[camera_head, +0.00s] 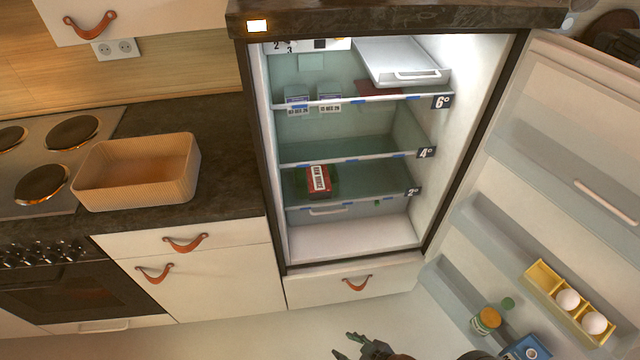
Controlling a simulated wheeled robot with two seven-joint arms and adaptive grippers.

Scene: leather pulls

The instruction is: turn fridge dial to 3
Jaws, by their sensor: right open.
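The fridge (272,150) stands open, its door (540,130) swung out to the right. The dial panel (310,44) is a white strip at the top left inside the fridge, with the figures 2 and 3 showing. Its upper part is cut off by the dark top edge, so I cannot tell where the dial points. My right gripper (352,347) is at the bottom edge, open and empty, well below and in front of the fridge. My left gripper is not in view.
Shelves marked 6°, 4° and 2° hold small cartons (298,100) and a red-labelled package (319,180). A white drawer (402,64) sits at the upper right inside. Door racks hold eggs (568,299) and a jar (486,320). A wooden box (137,172) stands on the left counter.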

